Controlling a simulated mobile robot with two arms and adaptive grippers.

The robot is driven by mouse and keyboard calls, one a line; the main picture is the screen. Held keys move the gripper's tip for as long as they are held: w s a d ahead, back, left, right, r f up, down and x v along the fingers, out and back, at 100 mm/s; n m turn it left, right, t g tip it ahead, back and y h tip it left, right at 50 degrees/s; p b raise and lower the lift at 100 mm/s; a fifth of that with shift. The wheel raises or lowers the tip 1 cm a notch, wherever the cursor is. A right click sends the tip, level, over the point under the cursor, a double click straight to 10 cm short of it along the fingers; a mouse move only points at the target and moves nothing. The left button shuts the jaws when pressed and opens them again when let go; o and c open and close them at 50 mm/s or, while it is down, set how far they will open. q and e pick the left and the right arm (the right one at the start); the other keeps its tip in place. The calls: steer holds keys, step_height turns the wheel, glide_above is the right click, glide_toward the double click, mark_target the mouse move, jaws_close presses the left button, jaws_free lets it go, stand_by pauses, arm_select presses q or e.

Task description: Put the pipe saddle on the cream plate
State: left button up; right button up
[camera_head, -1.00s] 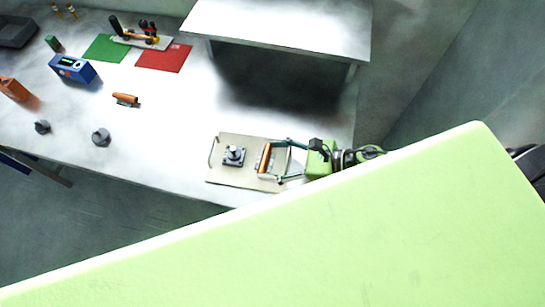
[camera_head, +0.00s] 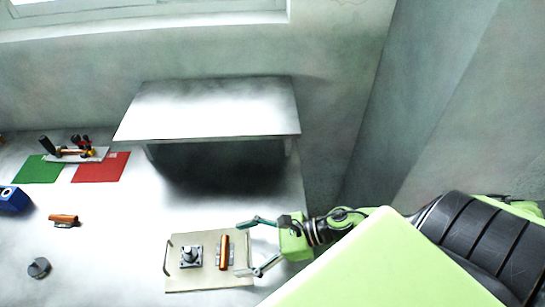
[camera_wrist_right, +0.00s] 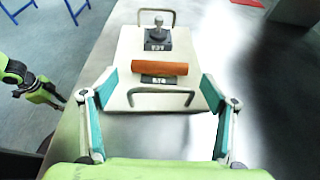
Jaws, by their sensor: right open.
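The cream plate (camera_head: 205,281) lies flat on the pale table, with a bar handle at each end; it also fills the middle of the right wrist view (camera_wrist_right: 129,48). An orange roll on a grey base (camera_head: 223,252), which I take for the pipe saddle (camera_wrist_right: 159,69), rests on the plate's half nearer my right gripper. A grey block with an upright knob (camera_head: 190,256) stands beside it. My right gripper (camera_head: 240,249) is open and empty at the plate's right edge, fingers either side of the near handle (camera_wrist_right: 160,90), apart from the roll.
A similar orange piece (camera_head: 63,220) lies left on the table, near a grey knob (camera_head: 39,267) and a blue box (camera_head: 13,199). Green (camera_head: 38,170) and red (camera_head: 101,167) mats lie at the back. A raised shelf (camera_head: 215,105) stands behind the plate.

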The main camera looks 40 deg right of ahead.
steer(key=v, duration=0.6)
steer(key=shift+s+d+b, duration=0.25)
steer(key=shift+b, duration=0.05)
steer(key=shift+v, duration=1)
steer(key=shift+w+r, duration=0.1)
